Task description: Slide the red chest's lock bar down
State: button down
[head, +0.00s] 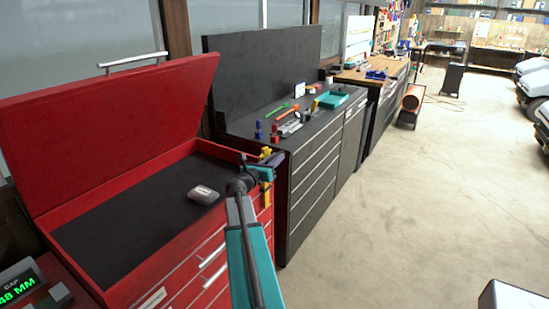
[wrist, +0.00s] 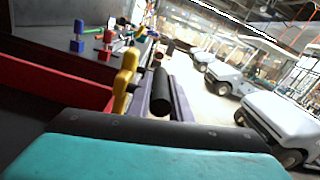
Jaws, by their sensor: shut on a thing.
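The red chest (head: 130,205) stands at the left with its lid raised. At its right front corner is a yellow lock bar (head: 266,200), with yellow showing above and below my gripper (head: 265,171). My gripper is shut on the lock bar. In the wrist view the yellow bar (wrist: 125,80) stands upright beside the red chest wall (wrist: 55,82), with a dark cylinder just to its right. The jaws' contact with the bar is partly hidden by my gripper's teal body.
A dark cabinet (head: 318,165) with tools and a teal tray (head: 333,100) stands close beyond the chest. The floor (head: 400,220) to the right is open. White carts (wrist: 240,87) stand farther right.

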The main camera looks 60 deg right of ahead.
jog(key=shift+f+b, duration=0.7)
jog(key=shift+f, duration=0.9)
jog(key=c, duration=1.9)
grip_release()
jog(key=shift+a, duration=0.1)
jog(key=a+b, duration=0.3)
jog(key=a, duration=1)
jog(key=shift+a, duration=0.35)
jog(key=shift+o, duration=0.3)
jog(key=shift+w, duration=0.1)
